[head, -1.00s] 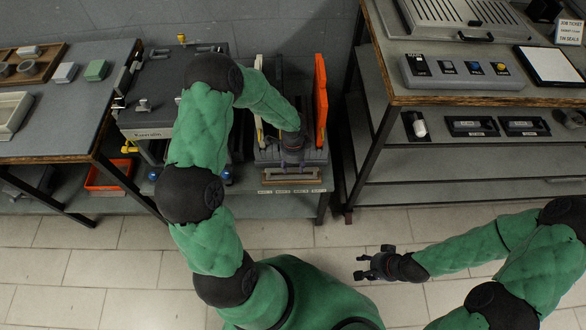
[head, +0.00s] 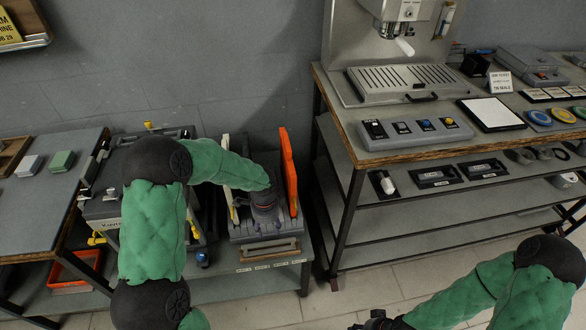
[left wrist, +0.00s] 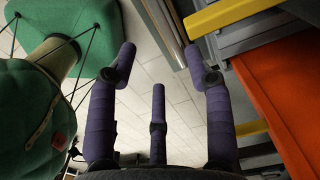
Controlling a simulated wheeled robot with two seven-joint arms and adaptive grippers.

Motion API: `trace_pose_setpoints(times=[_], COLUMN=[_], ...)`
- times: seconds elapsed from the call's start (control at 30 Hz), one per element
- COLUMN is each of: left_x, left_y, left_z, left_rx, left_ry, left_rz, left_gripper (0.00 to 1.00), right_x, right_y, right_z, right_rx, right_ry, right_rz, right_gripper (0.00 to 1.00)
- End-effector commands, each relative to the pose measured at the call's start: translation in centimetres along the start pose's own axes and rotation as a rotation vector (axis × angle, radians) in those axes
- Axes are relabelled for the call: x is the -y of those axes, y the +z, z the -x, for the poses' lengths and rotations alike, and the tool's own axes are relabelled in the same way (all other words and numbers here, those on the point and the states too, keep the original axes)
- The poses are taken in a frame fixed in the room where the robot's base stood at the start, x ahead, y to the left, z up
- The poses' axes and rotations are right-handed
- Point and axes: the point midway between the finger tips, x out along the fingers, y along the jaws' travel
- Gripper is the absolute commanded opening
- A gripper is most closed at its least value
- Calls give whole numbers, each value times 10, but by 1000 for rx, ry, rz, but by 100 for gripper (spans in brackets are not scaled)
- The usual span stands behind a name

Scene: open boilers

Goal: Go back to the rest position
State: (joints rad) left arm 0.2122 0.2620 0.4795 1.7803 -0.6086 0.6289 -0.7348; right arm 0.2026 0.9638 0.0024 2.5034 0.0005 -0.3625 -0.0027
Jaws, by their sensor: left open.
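My left arm reaches in from the lower left in the head view. Its gripper (head: 265,212) is over the grey unit (head: 240,234) with the upright orange panel (head: 289,172) on the low bench. In the left wrist view the purple fingers (left wrist: 160,62) are spread apart with nothing between them. Yellow bars (left wrist: 232,13) and the orange panel (left wrist: 275,95) are close on the right there. Pale floor tiles show beyond the fingers. My right gripper (head: 378,321) is low in the head view, partly cut off by the bottom edge.
A workbench with a control panel (head: 415,130) and drip tray (head: 405,82) stands to the right. A grey table (head: 40,205) is at the left, with an orange bin (head: 75,270) below. Tiled floor (head: 345,300) is open in front of the benches.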

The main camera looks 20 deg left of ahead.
Motion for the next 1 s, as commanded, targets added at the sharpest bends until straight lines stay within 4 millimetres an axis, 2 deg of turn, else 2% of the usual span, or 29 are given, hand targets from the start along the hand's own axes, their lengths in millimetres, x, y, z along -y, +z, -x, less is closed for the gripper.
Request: trace_pose_setpoints(times=[0.17, 0.27, 0.37, 0.5, 0.6, 0.8, 0.9, 1.0], left_x=[-2, -15, -42, -96, -135, -200, -222, -234], left_y=[-1, -11, -29, -59, -72, -78, -73, -69], left_z=[-2, -11, -28, -53, -67, -83, -87, -89], left_rx=[-4, -32, -89, -174, -208, -210, -192, -181], left_ry=[4, 29, 81, 178, 243, 320, 331, 329], left_rz=[5, 44, 141, 372, 561, 935, 1074, 1163], left_gripper=[51, 51, 51, 51, 51, 51, 51, 51], right_x=[0, 2, 4, 9, 12, 17, 19, 20], right_y=[0, 0, 0, 1, 1, 2, 2, 2], right_z=[1, 4, 12, 25, 34, 49, 54, 56], right_rx=[0, 0, 0, 0, 0, 0, 0, 0], right_ry=[0, 0, 0, 0, 0, 0, 0, 0], right_rz=[0, 0, 0, 0, 0, 0, 0, 0], right_gripper=[48, 48, 48, 48, 48, 48, 48, 48])
